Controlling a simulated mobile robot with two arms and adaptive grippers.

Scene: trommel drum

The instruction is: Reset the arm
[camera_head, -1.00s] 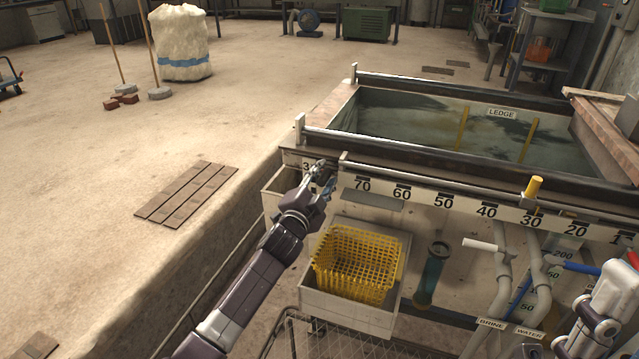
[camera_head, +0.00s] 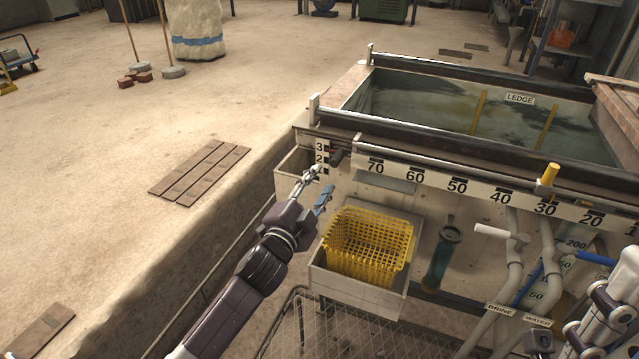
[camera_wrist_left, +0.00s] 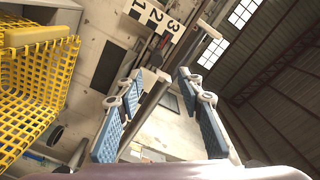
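My left gripper (camera_head: 318,188) is in front of the tank's near side, by the left end of the number scale. Its two blue-padded fingers stand apart in the left wrist view (camera_wrist_left: 160,115), with nothing between them. A dark rod with a knob (camera_wrist_left: 158,58) shows beyond the fingers, close to the 3-2-1 plate (camera_wrist_left: 152,18); I cannot tell how far off it is. My right arm (camera_head: 608,310) shows at the lower right edge, but its fingertips cannot be made out clearly.
A yellow basket (camera_head: 340,240) sits in a pale box (camera_head: 355,290) right of my left gripper. The water tank (camera_head: 450,105) stands behind. Pipes (camera_head: 515,260) and a yellow-capped post (camera_head: 548,176) are at the right. Open floor (camera_head: 90,200) lies to the left.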

